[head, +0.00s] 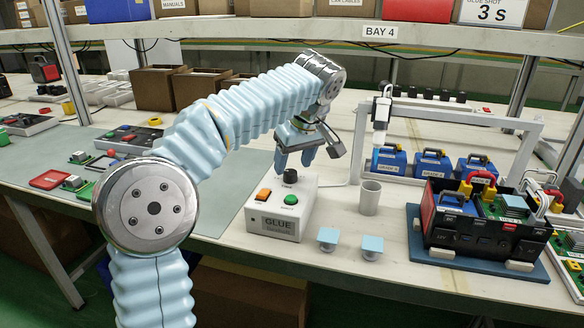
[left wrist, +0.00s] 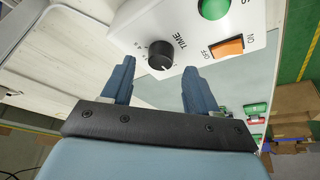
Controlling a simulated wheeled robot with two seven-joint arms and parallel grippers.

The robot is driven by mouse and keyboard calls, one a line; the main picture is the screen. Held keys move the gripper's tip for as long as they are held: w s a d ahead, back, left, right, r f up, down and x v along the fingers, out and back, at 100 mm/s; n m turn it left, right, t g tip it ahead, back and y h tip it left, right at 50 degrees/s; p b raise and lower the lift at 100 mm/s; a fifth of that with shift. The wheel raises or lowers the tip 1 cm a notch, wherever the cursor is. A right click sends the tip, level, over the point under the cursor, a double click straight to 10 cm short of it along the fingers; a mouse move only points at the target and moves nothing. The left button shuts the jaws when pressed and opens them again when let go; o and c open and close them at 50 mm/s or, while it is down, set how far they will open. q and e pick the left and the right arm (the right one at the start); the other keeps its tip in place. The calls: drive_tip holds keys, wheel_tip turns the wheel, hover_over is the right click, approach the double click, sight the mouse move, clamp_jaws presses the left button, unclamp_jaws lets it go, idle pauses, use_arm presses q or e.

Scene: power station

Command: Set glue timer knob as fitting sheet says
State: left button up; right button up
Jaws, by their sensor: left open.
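The white glue box (head: 275,224) stands on the bench and is marked GLUE. Its black timer knob (head: 290,175) is on top, beside a green button (head: 291,199) and an orange switch (head: 264,194). My left gripper (head: 295,158) is open just above the knob. In the left wrist view the knob (left wrist: 161,55) is ahead of and between the open fingers (left wrist: 159,68), with visible gaps at both sides, next to the word TIME. The knob's exact setting is too small to read. A sheet (head: 491,12) on the upper shelf reads GLUE SHOT 3 S. My right gripper is not in view.
A grey cup (head: 369,198) and two small light-blue-topped blocks (head: 328,238) stand right of the glue box. A black case (head: 480,237) with a battery and circuit board sits further right. A white frame (head: 450,115) stands behind. The grey mat (head: 225,200) left of the box has free room.

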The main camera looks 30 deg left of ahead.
sight(290, 176)
use_arm(q)
drive_tip(key=shift+x, duration=1.35)
drive_tip(key=shift+s, duration=0.1)
drive_tip(key=c, duration=1)
